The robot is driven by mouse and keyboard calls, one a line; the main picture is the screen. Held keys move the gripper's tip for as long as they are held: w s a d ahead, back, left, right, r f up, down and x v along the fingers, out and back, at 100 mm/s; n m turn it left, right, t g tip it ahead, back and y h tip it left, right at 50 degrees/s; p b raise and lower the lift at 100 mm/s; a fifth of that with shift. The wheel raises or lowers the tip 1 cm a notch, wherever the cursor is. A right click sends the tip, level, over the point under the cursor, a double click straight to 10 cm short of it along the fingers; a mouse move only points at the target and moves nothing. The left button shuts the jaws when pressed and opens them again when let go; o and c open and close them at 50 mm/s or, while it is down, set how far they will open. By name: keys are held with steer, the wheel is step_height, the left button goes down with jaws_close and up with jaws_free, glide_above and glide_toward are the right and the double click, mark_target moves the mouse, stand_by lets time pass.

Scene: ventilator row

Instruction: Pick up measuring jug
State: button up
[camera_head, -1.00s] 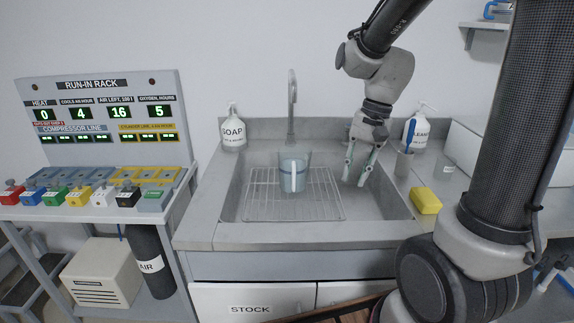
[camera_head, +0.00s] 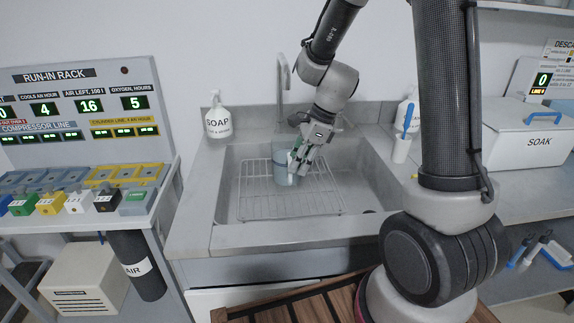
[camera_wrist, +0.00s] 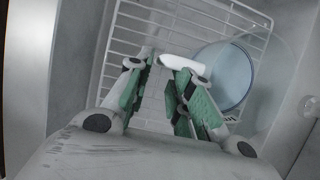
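The measuring jug (camera_head: 284,172) is a clear bluish cup standing upright on the wire rack in the sink. In the wrist view the jug (camera_wrist: 236,76) is at the upper right, with its round opening visible and a white handle (camera_wrist: 184,66) pointing left. My gripper (camera_head: 296,168) is beside the jug's right side in the head view and hides part of it. In the wrist view the green-padded fingers of my gripper (camera_wrist: 166,72) are apart, with the handle close to their tips. I cannot tell whether they touch it.
The wire rack (camera_head: 255,200) lies in the sink, with the faucet (camera_head: 283,85) behind it. A soap bottle (camera_head: 217,118) stands at the left back. A cup with a blue brush (camera_head: 402,145) stands right of the sink. A white SOAK box (camera_head: 530,135) is farther right.

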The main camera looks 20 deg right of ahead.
mark_target(290, 178)
steer(key=x, duration=0.5)
steer(key=shift+a+f, duration=0.2)
steer(key=shift+f, duration=0.1)
jaws_close()
